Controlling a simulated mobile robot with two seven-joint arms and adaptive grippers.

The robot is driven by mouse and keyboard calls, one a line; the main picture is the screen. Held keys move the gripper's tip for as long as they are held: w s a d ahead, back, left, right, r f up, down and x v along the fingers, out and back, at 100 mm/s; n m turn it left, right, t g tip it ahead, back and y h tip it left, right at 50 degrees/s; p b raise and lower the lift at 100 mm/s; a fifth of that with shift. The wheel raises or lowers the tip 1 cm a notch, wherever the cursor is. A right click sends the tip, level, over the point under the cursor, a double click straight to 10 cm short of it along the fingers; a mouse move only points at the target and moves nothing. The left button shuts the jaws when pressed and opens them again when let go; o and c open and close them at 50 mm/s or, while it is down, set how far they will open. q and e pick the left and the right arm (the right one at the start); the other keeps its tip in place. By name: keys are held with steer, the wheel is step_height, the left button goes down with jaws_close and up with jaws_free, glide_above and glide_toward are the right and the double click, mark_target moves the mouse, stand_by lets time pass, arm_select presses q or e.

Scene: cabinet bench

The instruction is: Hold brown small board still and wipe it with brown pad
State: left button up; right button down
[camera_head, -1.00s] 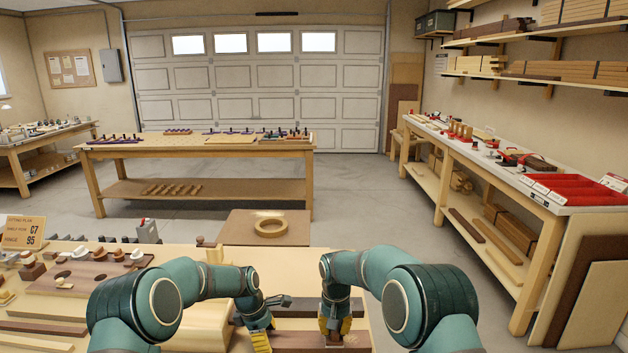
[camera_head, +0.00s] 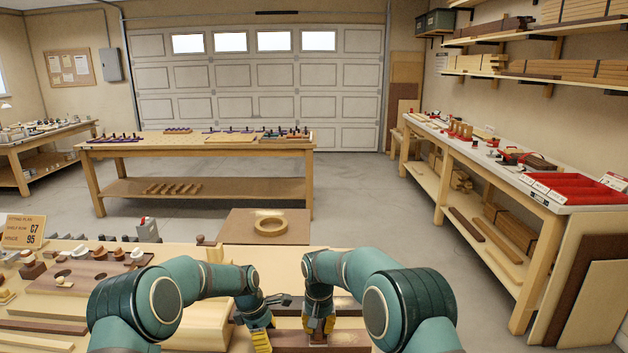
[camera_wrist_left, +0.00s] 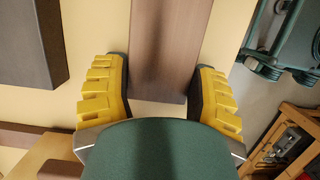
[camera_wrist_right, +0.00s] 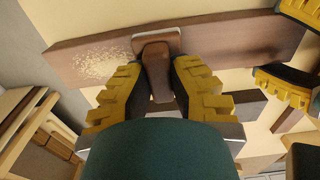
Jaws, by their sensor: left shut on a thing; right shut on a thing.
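The brown small board (camera_head: 352,338) lies flat on the near bench and shows lengthwise in the left wrist view (camera_wrist_left: 168,35). My left gripper (camera_head: 260,341) is shut on the board near one end, with a yellow finger along each side. My right gripper (camera_head: 319,326) is shut on the upright handle of the brown pad (camera_wrist_right: 156,72). The pad's flat base rests on the board's top face. In the right wrist view, pale dust (camera_wrist_right: 100,64) lies on the board left of the pad, on the side away from my left gripper.
A dark bar (camera_head: 340,304) lies just behind the board. Wooden pieces and a rack with knobs (camera_head: 100,262) fill the bench to the left. My two grippers are close together.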

steer(key=shift+d, duration=4.4)
steer(key=shift+d, duration=0.15)
steer(key=shift+d+f, duration=0.1)
steer(key=shift+d, duration=1.2)
steer(key=shift+a+r, duration=0.2)
steer(key=shift+a, duration=2.8)
steer(key=shift+a+f, duration=0.1)
steer(key=shift+a, duration=2.8)
steer(key=shift+d+f, duration=0.2)
steer(key=shift+d, duration=1.6)
steer(key=shift+d+r, duration=0.15)
steer(key=shift+d, duration=1.25)
steer(key=shift+d+r, duration=0.1)
steer(key=shift+d, duration=1.25)
steer(key=shift+d+f, duration=0.15)
steer(key=shift+d, duration=1.2)
